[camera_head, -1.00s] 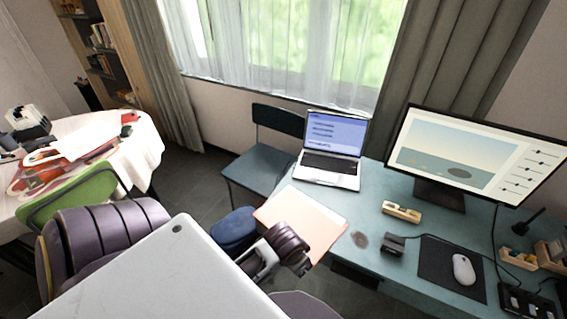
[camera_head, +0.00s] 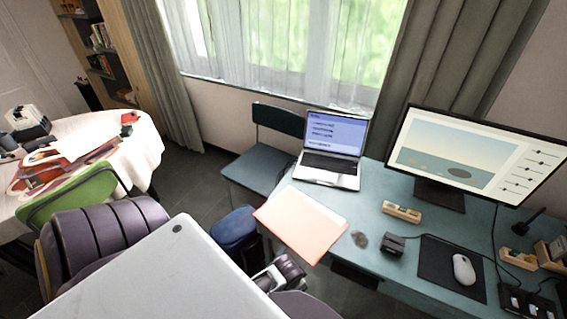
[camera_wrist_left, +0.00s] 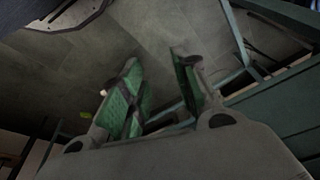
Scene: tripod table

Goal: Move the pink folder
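The pink folder (camera_head: 300,224) lies flat at the left end of the blue-green desk (camera_head: 375,215), in front of the laptop. Its left part seems to reach past the desk edge. One of my arm links (camera_head: 287,270) shows just below the folder, apart from it in the picture. No fingers show in the head view. In the left wrist view my left gripper (camera_wrist_left: 156,60) is open and empty, its two green-padded fingers apart above dark floor. The folder does not show in that view. My right gripper is not in view.
A laptop (camera_head: 331,150), monitor (camera_head: 452,155), wooden block (camera_head: 402,212), small black box (camera_head: 391,245) and mouse (camera_head: 464,269) stand on the desk. A dark chair (camera_head: 262,165) and a blue stool (camera_head: 234,232) are left of it. Desk framework (camera_wrist_left: 262,75) shows at right in the wrist view.

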